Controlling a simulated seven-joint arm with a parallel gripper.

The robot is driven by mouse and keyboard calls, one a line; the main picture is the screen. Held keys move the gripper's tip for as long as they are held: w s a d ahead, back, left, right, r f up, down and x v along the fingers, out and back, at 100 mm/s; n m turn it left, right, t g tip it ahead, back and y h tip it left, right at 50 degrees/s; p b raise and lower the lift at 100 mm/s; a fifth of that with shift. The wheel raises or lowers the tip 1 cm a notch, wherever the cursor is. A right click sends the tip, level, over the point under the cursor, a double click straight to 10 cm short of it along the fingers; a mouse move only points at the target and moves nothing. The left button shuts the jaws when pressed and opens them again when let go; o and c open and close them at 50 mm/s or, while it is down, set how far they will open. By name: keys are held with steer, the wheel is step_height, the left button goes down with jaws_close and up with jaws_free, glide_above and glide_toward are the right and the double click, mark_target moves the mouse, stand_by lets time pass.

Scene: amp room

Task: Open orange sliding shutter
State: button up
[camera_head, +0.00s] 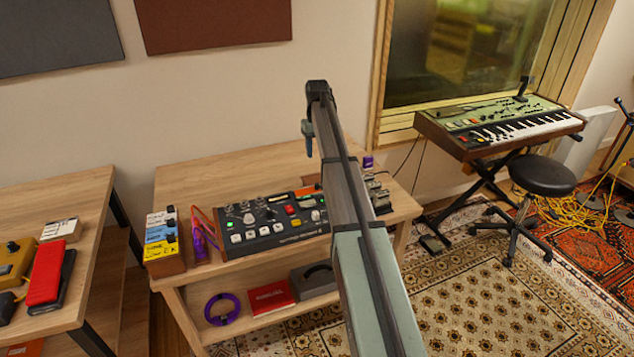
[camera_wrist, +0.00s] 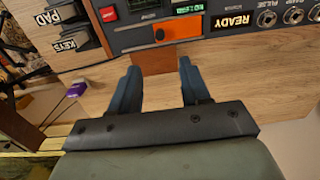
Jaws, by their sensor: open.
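The orange sliding shutter (camera_wrist: 183,29) shows near the top of the wrist view, set in a dark panel of the desktop device (camera_wrist: 225,40). A small dark knob (camera_wrist: 159,34) sits on the shutter. My gripper (camera_wrist: 159,66) is open and empty, its two blue fingers pointing toward the shutter with a gap between them. The fingertips appear short of the knob and not around it. In the head view the device (camera_head: 262,238) stands on the wooden desk, and my arm hides its right part.
The wooden desk (camera_head: 235,163) has small coloured boxes (camera_head: 160,235) and purple items (camera_head: 203,235) left of the device. PAD and KEYS blocks (camera_wrist: 62,14) flank the panel in the wrist view. A brown block (camera_wrist: 158,61) lies between shutter and gripper. A keyboard (camera_head: 500,125) stands far right.

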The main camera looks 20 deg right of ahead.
mark_target(317, 184)
step_height(317, 184, down, 14)
steer(key=shift+r, duration=0.15)
stand_by(0.4)
steer(key=shift+c, duration=0.3)
jaws_close()
stand_by(0.4)
